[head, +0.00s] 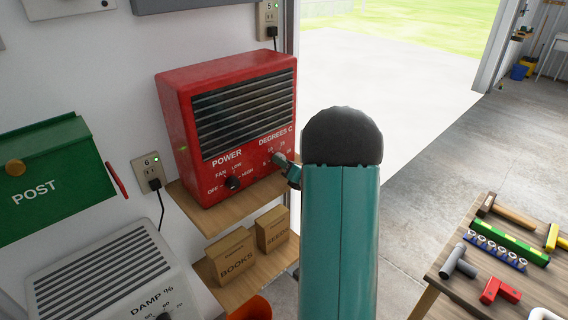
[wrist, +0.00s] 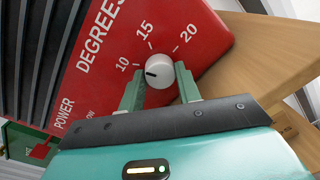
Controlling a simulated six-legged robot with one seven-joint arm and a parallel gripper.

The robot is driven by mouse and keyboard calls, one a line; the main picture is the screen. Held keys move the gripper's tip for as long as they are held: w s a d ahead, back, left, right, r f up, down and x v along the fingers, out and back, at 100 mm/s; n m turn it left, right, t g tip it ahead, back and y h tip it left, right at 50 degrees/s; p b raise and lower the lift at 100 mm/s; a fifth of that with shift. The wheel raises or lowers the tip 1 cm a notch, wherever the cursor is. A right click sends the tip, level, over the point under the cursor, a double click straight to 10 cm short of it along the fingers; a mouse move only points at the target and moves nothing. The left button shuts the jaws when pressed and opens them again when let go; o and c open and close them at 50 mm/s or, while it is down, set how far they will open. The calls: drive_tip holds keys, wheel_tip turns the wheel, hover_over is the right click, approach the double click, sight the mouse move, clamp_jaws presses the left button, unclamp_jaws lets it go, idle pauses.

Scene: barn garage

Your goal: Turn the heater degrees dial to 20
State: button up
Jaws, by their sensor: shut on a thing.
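The red heater (head: 185,130) stands on a wooden shelf against the wall. Its white degrees dial (wrist: 159,73) faces my wrist camera, with 10, 15 and 20 printed around it. The dark mark on the dial points left in the wrist view, close to the 10 side and away from 20. My gripper (wrist: 160,88) has one green finger on each side of the dial and is shut on it. In the head view my gripper (head: 279,160) is at the lower right of the heater front, and the fingers partly cover the dial there.
A black power knob (head: 232,182) is left of the degrees dial. Boxes marked BOOKS (head: 231,257) and SEEDS (head: 272,230) sit below. A green post box (head: 45,180) and a damp unit (head: 95,275) are left. A tool table (head: 455,292) stands right; open floor lies behind it.

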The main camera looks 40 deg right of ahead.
drive_tip(key=m, duration=1)
drive_tip(key=shift+r+m+y, duration=0.1)
drive_tip(key=shift+m+y, duration=0.2)
drive_tip(key=m, duration=0.5)
drive_tip(key=shift+d+y, duration=0.1)
drive_tip(key=shift+y, duration=0.2)
drive_tip(key=m, duration=0.4)
drive_tip(key=shift+m, duration=0.4)
drive_tip(key=o, duration=1)
drive_tip(key=shift+c, duration=0.2)
drive_tip(key=shift+s, duration=0.1)
drive_tip(key=s, duration=1.3)
drive_tip(key=shift+s+d+r, duration=0.35)
drive_tip(key=shift+d, duration=0.1)
drive_tip(key=shift+w+r, duration=0.1)
drive_tip(key=shift+w, duration=0.05)
